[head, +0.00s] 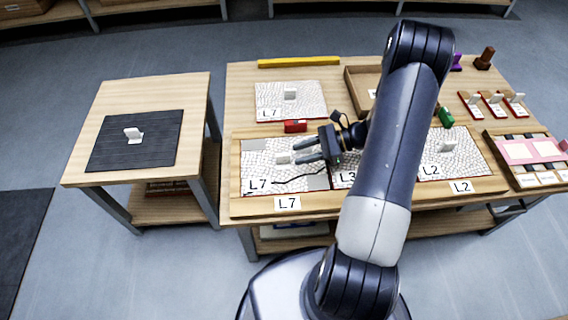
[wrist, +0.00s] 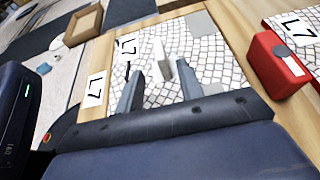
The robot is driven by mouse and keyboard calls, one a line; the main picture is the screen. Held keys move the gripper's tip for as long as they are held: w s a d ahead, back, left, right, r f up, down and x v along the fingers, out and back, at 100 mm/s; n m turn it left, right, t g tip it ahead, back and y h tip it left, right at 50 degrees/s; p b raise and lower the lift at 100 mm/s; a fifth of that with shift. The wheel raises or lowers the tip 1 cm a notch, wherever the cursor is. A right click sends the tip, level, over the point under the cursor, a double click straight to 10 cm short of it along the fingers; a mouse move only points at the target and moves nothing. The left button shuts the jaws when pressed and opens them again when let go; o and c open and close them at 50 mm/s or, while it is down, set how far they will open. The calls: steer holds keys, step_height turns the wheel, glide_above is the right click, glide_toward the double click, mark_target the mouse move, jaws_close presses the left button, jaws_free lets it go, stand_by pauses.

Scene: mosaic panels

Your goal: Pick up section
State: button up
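The mosaic section (head: 262,178) marked L7 lies in the left part of the wooden frame on the main table. Its pale upright handle (head: 283,158) stands near its middle and also shows in the wrist view (wrist: 162,62). My gripper (head: 298,153) is open over this section, its fingers pointing left. In the wrist view the two grey fingers (wrist: 160,70) are apart, with the handle between or just beyond their tips. I cannot tell if they touch it. A second L7 section (head: 270,104) with a handle lies behind the frame.
Sections marked L3 (head: 346,177) and L2 (head: 432,170) lie to the right in the frame. A red block (head: 296,126) stands just behind the frame. A side table (head: 88,172) at left holds a dark mat (head: 105,150) with a white object (head: 134,136).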

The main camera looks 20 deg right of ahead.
mark_target(283, 163)
steer(key=shift+w+b+x, duration=0.2)
steer(key=shift+b+x, duration=0.3)
steer(key=shift+x, duration=2.6)
steer(key=shift+r, duration=0.15)
steer(key=shift+c, duration=0.4)
jaws_close()
